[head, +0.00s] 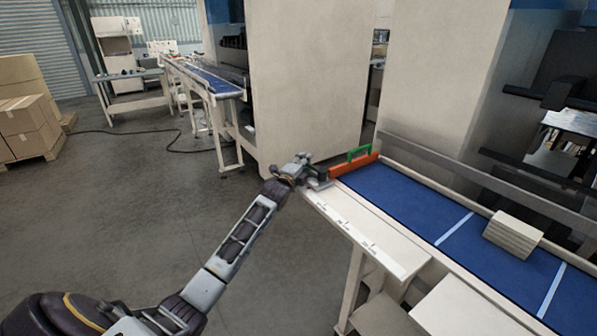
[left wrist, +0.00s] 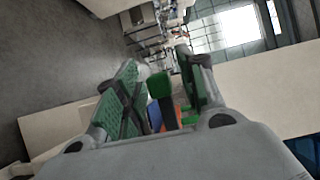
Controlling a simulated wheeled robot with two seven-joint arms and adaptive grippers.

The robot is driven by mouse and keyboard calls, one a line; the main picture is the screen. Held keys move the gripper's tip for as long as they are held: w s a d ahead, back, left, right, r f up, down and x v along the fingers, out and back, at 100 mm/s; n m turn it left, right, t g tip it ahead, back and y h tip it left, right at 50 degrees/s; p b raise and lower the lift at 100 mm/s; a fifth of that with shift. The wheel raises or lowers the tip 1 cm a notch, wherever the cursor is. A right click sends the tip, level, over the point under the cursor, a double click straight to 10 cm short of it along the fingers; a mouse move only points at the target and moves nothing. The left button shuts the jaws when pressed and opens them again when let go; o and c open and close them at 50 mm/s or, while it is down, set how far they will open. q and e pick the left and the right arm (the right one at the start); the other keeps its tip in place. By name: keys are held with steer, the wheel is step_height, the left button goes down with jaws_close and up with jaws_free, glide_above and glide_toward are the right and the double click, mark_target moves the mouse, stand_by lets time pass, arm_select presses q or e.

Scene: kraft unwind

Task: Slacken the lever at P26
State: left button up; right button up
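An orange bar (head: 354,166) lies across the far end of the blue conveyor belt, with a green handle (head: 360,154) on it. My left gripper (head: 317,177) is at the left end of the orange bar, by the conveyor's near edge. In the left wrist view its two green-padded fingers (left wrist: 160,98) stand apart. A green lever part (left wrist: 160,84) shows between them, with gaps on both sides, and orange (left wrist: 169,117) shows beyond. I cannot tell whether a finger touches it. No P26 label is readable. My right gripper is out of view.
A stack of pale boards (head: 513,235) sits on the blue belt (head: 405,203). A white ledge (head: 365,240) runs along its near side. Large beige cabinets (head: 310,80) stand behind. Cartons (head: 27,120) are at far left. The floor at left is mostly clear, with a cable (head: 175,140).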

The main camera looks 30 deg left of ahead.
arm_select(q)
steer(key=s, duration=1.2)
steer(key=shift+d, duration=0.4)
steer(key=shift+c, duration=0.3)
